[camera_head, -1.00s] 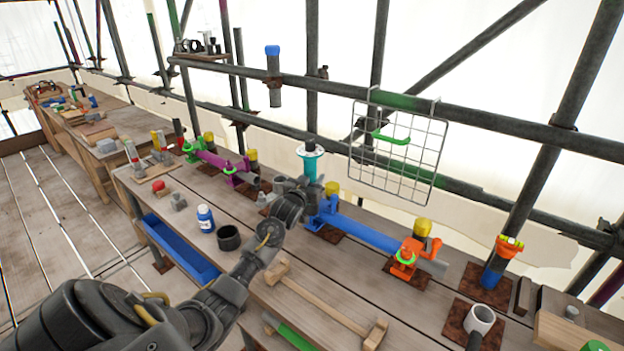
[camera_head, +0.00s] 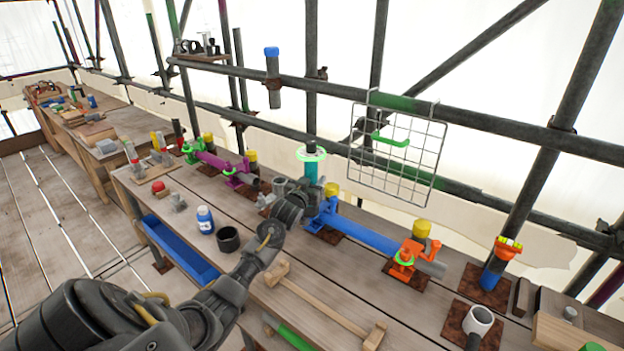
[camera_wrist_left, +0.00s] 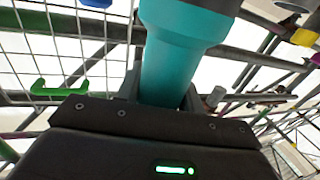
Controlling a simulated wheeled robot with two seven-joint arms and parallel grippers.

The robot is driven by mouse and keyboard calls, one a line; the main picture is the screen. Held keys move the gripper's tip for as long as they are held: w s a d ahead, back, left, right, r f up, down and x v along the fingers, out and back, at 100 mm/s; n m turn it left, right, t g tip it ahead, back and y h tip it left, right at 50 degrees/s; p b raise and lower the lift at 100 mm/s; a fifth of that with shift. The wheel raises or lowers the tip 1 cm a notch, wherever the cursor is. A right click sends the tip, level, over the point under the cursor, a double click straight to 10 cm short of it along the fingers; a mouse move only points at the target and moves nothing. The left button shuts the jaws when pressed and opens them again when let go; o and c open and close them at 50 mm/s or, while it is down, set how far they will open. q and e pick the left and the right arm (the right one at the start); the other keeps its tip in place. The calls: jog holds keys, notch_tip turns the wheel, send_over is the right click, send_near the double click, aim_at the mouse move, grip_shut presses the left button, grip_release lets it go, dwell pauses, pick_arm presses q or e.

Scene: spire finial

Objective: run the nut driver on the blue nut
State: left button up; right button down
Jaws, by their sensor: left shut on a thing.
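The teal nut driver (camera_head: 311,171) stands roughly upright above the workbench, with a pale, green-edged disc near its top. My left gripper (camera_head: 306,192) is shut on it. In the left wrist view, the teal body of the driver (camera_wrist_left: 180,60) rises between the fingers. The blue clamp (camera_head: 327,212) sits directly right of my gripper, on the near end of a blue tube. I cannot pick out the blue nut; my wrist and the driver cover part of that area. Whether the driver touches the nut cannot be told. My right gripper is not in view.
A purple clamped tube (camera_head: 212,160) lies to the left. An orange clamp (camera_head: 405,260) holds the blue tube's right end. A wire grid (camera_head: 398,155) hangs behind.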

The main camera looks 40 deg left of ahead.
pick_arm(q)
jog(key=shift+w+a+r+p, duration=0.15)
jog(key=shift+r+p, duration=0.4)
jog(key=shift+r, duration=0.4)
notch_tip(320, 180, up, 2)
jog(key=shift+r+p, duration=0.2)
jog(key=shift+p, duration=0.65)
jog(key=shift+r+p, duration=1.25)
jog(key=shift+r, duration=0.25)
jog(key=shift+a, duration=0.1)
